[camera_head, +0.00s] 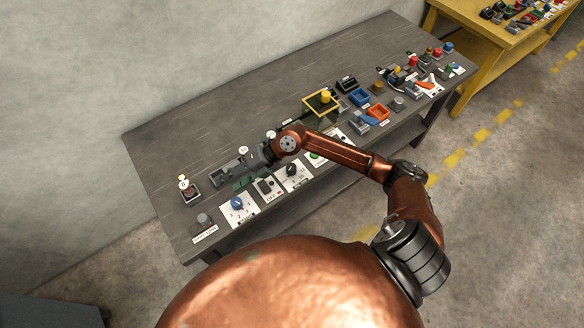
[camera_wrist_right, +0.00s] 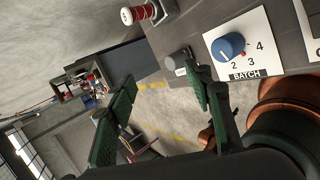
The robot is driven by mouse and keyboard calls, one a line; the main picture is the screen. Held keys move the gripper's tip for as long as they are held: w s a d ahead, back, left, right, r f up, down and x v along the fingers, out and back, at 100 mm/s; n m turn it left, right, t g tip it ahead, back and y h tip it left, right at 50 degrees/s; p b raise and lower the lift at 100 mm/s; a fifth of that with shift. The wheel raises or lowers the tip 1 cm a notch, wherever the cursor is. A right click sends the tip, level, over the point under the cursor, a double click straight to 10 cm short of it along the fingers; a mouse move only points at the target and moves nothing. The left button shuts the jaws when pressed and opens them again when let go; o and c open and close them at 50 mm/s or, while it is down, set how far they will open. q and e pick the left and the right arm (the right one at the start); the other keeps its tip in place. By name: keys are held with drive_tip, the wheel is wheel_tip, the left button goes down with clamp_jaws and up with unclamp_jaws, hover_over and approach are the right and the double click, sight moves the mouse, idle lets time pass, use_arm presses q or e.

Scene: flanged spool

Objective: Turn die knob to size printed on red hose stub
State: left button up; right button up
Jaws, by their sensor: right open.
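My right gripper (camera_head: 222,174) reaches left over the front left part of the dark table. In the wrist view its fingers (camera_wrist_right: 160,76) are apart with nothing between them. A red stub (camera_head: 190,190) in a dark holder stands at the table's left end; the wrist view shows it (camera_wrist_right: 145,13) with a white end whose print I cannot read. A blue knob (camera_head: 237,203) sits on a white plate; in the wrist view the knob (camera_wrist_right: 229,46) has numbers around it and the plate reads BATCH. A black knob (camera_head: 292,170) sits on another white plate, its label unreadable. My left gripper is out of view.
A grey round knob (camera_head: 203,218) with a label stands at the front left corner. A dark switch (camera_head: 266,187) lies between the knob plates. A yellow frame (camera_head: 321,103), blue and orange trays, and small parts fill the right side. The table's back left is clear.

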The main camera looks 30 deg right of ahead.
drive_tip(key=w+d+f+g+h, duration=0.1)
drive_tip(key=d+f+h, duration=0.2)
drive_tip(key=d, duration=0.3)
drive_tip(key=d+f+g+h, duration=0.1)
drive_tip(key=d+f+h, duration=0.2)
drive_tip(key=d, duration=0.3)
drive_tip(key=h, duration=0.4)
hover_over(292, 168)
drive_tip(key=shift+w+a+m+g, duration=0.1)
drive_tip(key=shift+a+m+g, duration=0.2)
drive_tip(key=shift+a+m, duration=0.1)
drive_tip(key=f, duration=0.6)
drive_tip(key=shift+d+f, duration=0.2)
drive_tip(key=shift+d, duration=0.2)
drive_tip(key=shift+f, duration=0.65)
drive_tip(key=shift+c, duration=0.6)
drive_tip(key=c, duration=0.9)
drive_tip(key=shift+d, duration=0.1)
drive_tip(key=shift+c, duration=0.7)
